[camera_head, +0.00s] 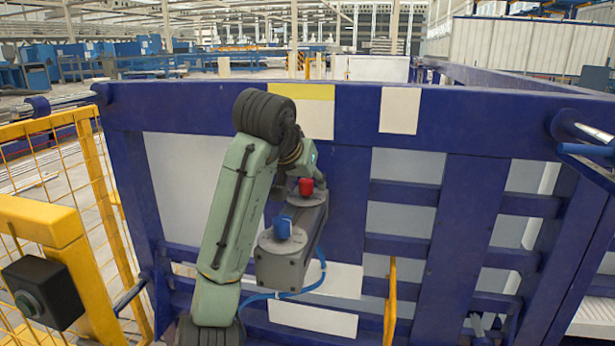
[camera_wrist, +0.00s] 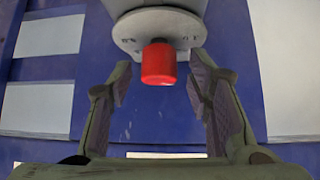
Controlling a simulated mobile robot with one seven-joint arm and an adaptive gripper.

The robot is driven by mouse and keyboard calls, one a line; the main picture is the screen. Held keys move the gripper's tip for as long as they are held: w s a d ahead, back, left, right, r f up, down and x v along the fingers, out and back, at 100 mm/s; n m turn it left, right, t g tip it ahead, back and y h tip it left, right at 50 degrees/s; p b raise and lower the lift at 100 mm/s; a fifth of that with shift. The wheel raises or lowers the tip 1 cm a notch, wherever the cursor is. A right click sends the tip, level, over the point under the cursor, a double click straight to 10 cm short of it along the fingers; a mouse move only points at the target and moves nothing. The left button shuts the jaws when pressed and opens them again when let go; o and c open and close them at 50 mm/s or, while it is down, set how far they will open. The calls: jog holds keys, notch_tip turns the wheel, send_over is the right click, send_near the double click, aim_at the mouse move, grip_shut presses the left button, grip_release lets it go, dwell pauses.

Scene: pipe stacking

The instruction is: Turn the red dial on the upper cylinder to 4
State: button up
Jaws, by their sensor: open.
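The red dial (camera_head: 306,186) sits on the grey upper cylinder (camera_head: 317,199) of a housing mounted on the blue frame. In the wrist view the red dial (camera_wrist: 158,62) sticks out from the round grey face of the cylinder (camera_wrist: 135,30). My gripper (camera_wrist: 161,76) is open. Its fingers stand left and right of the red dial with a visible gap on each side, so neither appears to touch it. In the head view my arm partly hides the gripper close to the dial. I cannot read any numbers or the dial's setting.
A blue dial (camera_head: 282,228) sits on the lower cylinder (camera_head: 280,262), below and left of the red one. A blue cable (camera_head: 300,290) loops beneath it. A blue frame (camera_head: 335,200) stands behind. A yellow fence (camera_head: 45,220) with a black button box (camera_head: 42,292) is at left.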

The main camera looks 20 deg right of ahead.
jog(key=shift+d+f, duration=0.1)
jog(key=shift+f, duration=0.05)
grip_shut()
dwell(0.7)
